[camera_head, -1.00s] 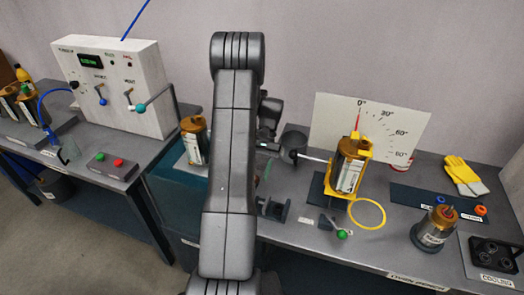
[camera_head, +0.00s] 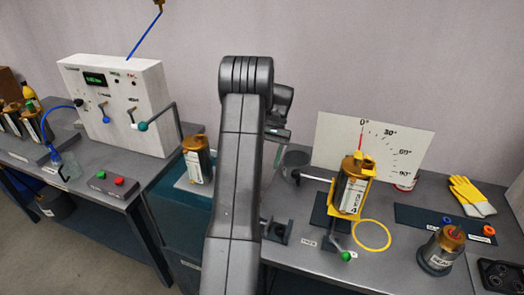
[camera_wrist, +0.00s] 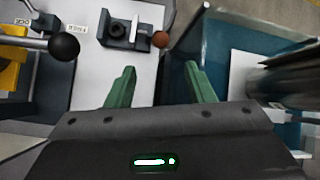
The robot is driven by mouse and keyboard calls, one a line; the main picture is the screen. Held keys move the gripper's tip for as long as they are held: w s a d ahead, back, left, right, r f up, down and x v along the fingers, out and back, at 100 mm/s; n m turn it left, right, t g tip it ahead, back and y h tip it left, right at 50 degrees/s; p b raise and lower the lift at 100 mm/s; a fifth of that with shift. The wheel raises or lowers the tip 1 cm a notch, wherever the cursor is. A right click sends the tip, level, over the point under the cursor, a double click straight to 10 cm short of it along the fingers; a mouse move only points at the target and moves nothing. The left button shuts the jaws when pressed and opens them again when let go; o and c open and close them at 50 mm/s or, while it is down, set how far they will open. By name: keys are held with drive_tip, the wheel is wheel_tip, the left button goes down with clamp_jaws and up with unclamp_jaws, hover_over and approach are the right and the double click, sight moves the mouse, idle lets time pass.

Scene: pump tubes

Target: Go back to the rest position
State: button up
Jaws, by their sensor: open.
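My gripper (camera_wrist: 161,86) is open and empty, its two green fingers apart in the wrist view. Below it in that view are the bench top and the edge of a teal bin (camera_wrist: 182,50). A dark bracket block (camera_wrist: 128,30) with a hole and a brown knob lies beyond the fingertips, apart from them. In the head view my arm rises in the middle and hides most of the gripper. A bronze-topped tube (camera_head: 198,160) stands left of my arm. Another tube (camera_head: 350,188) sits tilted in a yellow holder in front of the white angle board (camera_head: 330,135).
A white control panel (camera_head: 112,100) with levers stands at left, near a red and green button box (camera_head: 113,186). At right are yellow gloves (camera_head: 470,195), a tube in a round stand (camera_head: 440,248) and a black rack (camera_head: 500,275). A black lever ball (camera_wrist: 65,46) is close left of my fingers.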

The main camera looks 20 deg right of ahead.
drive_tip(key=p+x, duration=0.2)
drive_tip(key=x, duration=1.2)
drive_tip(key=shift+r, duration=0.1)
